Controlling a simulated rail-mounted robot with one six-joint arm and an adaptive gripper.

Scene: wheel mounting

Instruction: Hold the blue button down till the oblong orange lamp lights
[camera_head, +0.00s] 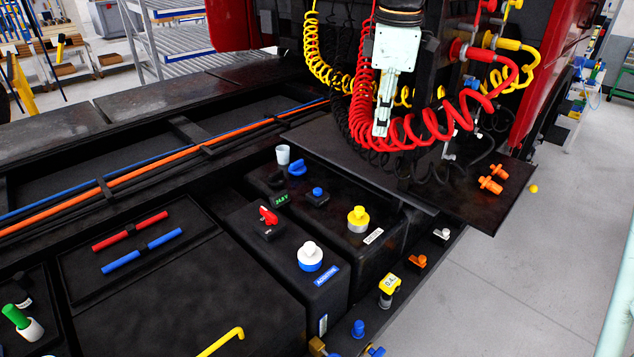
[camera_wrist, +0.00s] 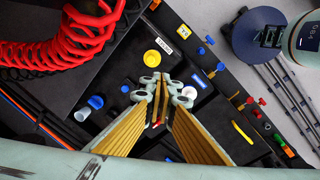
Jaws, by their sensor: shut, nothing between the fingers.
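The blue button (camera_head: 317,192) is a small round knob on a dark square base. It sits on top of a black box, between a green number display (camera_head: 281,198) and a yellow cap (camera_head: 358,217). The blue button also shows in the wrist view (camera_wrist: 125,88), left of my fingers. My gripper (camera_head: 380,130) is pale green and hangs above the black deck, up and to the right of the button, apart from it. In the wrist view its fingers (camera_wrist: 164,82) are shut and empty. I cannot pick out an oblong orange lamp in either view.
Red coiled hose (camera_head: 440,125) loops around my gripper, with yellow and black coils beside it. A blue cap (camera_head: 296,168), a white cup (camera_head: 282,154), a red switch (camera_head: 268,216) and a white cap on a blue ring (camera_head: 310,258) stand near the button. Orange fittings (camera_head: 490,184) lie at right.

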